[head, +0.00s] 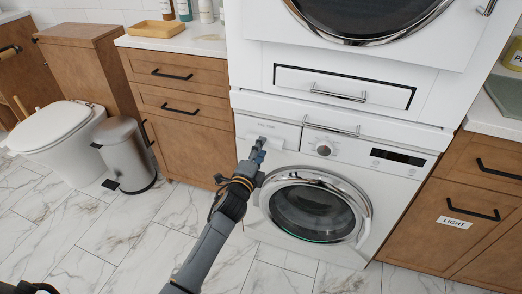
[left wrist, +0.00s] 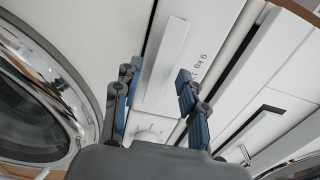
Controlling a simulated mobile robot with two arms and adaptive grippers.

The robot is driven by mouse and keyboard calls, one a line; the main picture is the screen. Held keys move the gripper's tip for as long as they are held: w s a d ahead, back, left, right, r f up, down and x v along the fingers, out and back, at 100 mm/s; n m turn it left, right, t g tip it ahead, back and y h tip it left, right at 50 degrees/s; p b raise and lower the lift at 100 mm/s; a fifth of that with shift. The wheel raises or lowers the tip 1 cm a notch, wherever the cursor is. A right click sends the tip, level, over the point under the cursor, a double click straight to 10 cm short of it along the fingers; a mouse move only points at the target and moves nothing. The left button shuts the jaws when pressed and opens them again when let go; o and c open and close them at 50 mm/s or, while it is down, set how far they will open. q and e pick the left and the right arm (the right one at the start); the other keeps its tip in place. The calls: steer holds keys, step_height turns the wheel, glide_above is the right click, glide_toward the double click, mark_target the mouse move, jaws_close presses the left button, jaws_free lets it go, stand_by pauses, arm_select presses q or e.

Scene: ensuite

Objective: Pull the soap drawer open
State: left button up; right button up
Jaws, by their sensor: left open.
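The soap drawer (head: 268,130) is a white panel at the upper left of the front-loading washing machine (head: 246,208). It looks closed, flush with the machine's front. My left gripper (head: 258,150) is in front of the drawer's lower part and hides some of it. In the left wrist view my left gripper (left wrist: 158,84) is open, its blue-grey fingers apart with nothing held. A raised pale strip (left wrist: 167,55) on the white front lies ahead of and between the fingers. I cannot tell whether the fingertips touch the front. My right gripper is not in view.
The round machine door (head: 315,212) is below the drawer, and the dial (head: 324,149) is to its right. A pull-out with a metal handle (head: 331,131) runs above. Wooden cabinets stand at both sides. A metal bin (head: 127,155) stands left on open marble floor.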

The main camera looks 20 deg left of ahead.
arm_select(q)
steer(key=shift+w, duration=0.4)
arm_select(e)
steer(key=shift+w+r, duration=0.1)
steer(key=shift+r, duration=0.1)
arm_select(q)
steer(key=shift+c, duration=0.6)
jaws_close()
steer(key=shift+s+f, duration=0.1)
